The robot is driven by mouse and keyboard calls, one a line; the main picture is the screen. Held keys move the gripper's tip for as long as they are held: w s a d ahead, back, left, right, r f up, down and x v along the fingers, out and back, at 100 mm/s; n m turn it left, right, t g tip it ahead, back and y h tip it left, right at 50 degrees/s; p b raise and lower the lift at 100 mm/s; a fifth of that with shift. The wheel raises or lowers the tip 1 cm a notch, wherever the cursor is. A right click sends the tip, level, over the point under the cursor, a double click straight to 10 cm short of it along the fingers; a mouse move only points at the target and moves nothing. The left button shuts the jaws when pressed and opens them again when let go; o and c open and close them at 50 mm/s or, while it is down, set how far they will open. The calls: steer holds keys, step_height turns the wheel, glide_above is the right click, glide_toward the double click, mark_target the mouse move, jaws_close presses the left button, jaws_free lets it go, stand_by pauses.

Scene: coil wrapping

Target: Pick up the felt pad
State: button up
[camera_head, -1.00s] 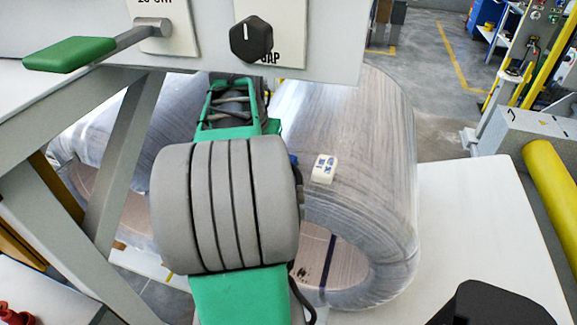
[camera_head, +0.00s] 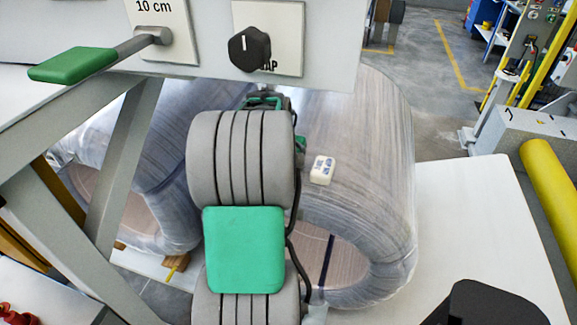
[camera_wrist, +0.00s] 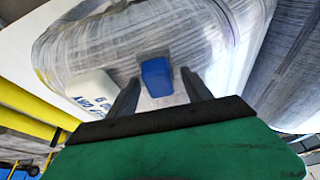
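A small blue block (camera_wrist: 157,77), which looks like the felt pad, lies on the wrapped coil (camera_wrist: 215,35) in the wrist view. My gripper (camera_wrist: 160,78) is open, with one dark finger on each side of the blue block in the picture. A gap shows on the right side of the block; the left finger looks close to it. I cannot tell whether the fingertips reach down beside it. In the head view my arm hides the blue block and the gripper's fingers, over the large wrapped coil (camera_head: 365,130).
A white packet with blue lettering (camera_wrist: 92,92) lies on the coil beside the left finger; it also shows in the head view (camera_head: 322,170). A control panel with a black knob (camera_head: 249,49) and green lever (camera_head: 72,64) stands in front. A yellow roller (camera_head: 552,185) is at right.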

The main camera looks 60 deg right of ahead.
jaws_close()
stand_by(0.4)
steer(key=shift+r, duration=0.4)
steer(key=v, duration=0.1)
steer(key=b+v, duration=0.1)
steer(key=shift+w+d+r, duration=0.1)
steer(key=shift+d+r, duration=0.05)
steer(key=shift+r, duration=0.3)
steer(key=s+a+b, duration=0.1)
steer(key=a+b, duration=0.1)
steer(key=a, duration=1.5)
steer(key=shift+s+a+b, duration=0.2)
steer(key=shift+a+b, duration=0.1)
steer(key=shift+b, duration=0.1)
